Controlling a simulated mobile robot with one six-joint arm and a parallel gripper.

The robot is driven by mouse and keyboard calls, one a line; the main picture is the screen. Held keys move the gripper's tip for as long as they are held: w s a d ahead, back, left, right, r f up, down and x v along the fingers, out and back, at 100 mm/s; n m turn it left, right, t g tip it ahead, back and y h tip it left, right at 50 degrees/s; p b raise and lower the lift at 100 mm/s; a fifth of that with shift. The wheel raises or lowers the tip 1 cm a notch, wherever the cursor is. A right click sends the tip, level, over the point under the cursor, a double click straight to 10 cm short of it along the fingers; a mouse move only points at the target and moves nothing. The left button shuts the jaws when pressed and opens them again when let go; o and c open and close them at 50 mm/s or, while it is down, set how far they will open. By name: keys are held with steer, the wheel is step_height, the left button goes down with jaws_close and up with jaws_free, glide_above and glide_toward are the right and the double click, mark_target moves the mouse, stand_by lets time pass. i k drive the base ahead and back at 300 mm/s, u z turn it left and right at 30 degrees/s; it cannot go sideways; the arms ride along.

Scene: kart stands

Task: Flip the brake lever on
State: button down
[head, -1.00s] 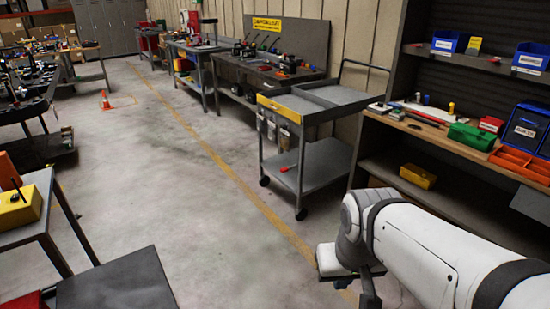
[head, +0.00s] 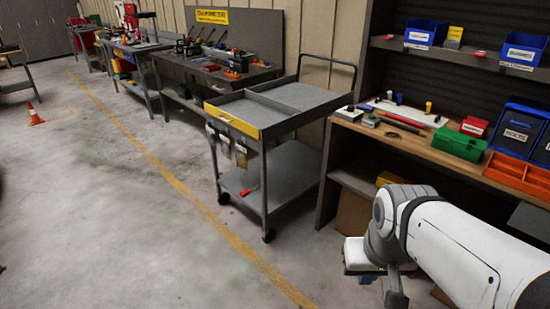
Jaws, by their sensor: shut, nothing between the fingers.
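I cannot make out a brake lever in the head view. Upright dark parts stand on the far grey workbench (head: 262,75), too small to tell what they are. My white arm comes in from the lower right. My gripper (head: 397,298) shows only in part as a dark piece at the bottom edge, shut and empty. It is over the floor in front of the wooden bench, touching nothing that I can see.
A grey cart (head: 262,190) with a yellow front edge stands mid-view. A wooden bench (head: 440,153) with bins and small parts is at right. An orange cone (head: 36,116) stands at far left. The floor (head: 110,220) at left is clear.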

mark_target(246, 191)
steer(key=i, duration=1.3)
steer(key=u, duration=0.4)
steer(key=i, duration=0.5)
steer(key=u, duration=0.45)
steer(key=k, duration=0.95)
steer(key=u, duration=0.15)
steer(key=i, duration=0.95)
steer(key=z, duration=0.05)
